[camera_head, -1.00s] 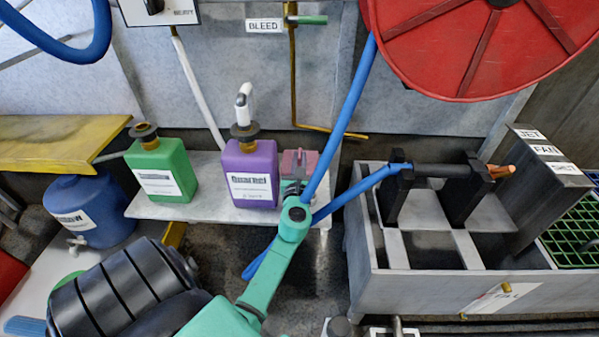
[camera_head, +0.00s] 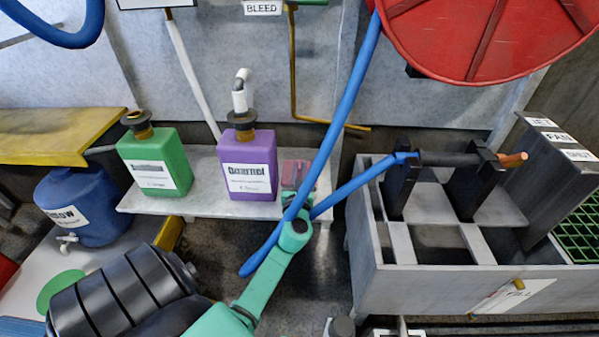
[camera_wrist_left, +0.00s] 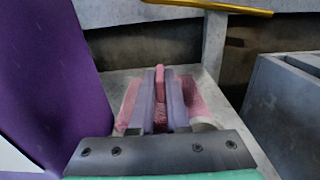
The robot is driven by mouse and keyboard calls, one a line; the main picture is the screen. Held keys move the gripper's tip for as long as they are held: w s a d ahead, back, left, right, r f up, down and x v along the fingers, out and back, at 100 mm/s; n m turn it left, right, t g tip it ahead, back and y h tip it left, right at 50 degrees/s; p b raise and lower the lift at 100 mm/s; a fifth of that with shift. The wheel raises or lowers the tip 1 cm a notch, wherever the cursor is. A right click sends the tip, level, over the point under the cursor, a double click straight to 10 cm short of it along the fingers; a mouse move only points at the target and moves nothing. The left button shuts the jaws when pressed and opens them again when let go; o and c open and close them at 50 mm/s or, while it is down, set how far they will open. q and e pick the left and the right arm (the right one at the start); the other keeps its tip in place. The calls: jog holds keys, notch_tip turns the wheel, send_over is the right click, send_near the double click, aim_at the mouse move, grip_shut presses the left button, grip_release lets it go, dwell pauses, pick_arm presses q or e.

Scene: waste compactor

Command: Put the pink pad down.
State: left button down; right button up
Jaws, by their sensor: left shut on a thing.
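My left gripper (camera_head: 292,188) is shut on the pink pad (camera_head: 299,166), just right of the purple bottle (camera_head: 250,165) at the right end of the pale shelf (camera_head: 205,200). In the left wrist view, the two grey fingers (camera_wrist_left: 160,90) close on a raised pink ridge in the middle of the pad (camera_wrist_left: 195,100). Pink shows on both sides of the fingers. The pad is over or on the shelf (camera_wrist_left: 120,78); I cannot tell whether it touches. My right gripper is not in view.
A green bottle (camera_head: 154,160) stands left of the purple one. A blue hose (camera_head: 345,110) hangs in front of my left arm. A grey compartmented trough (camera_head: 460,288) stands to the right, under a red reel (camera_head: 490,35). Shelf room beside the pad is narrow.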

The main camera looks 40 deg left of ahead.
pick_arm(q)
jog(key=shift+f, duration=0.2)
jog(key=c, duration=0.9)
grip_release()
jog(key=shift+r, duration=0.15)
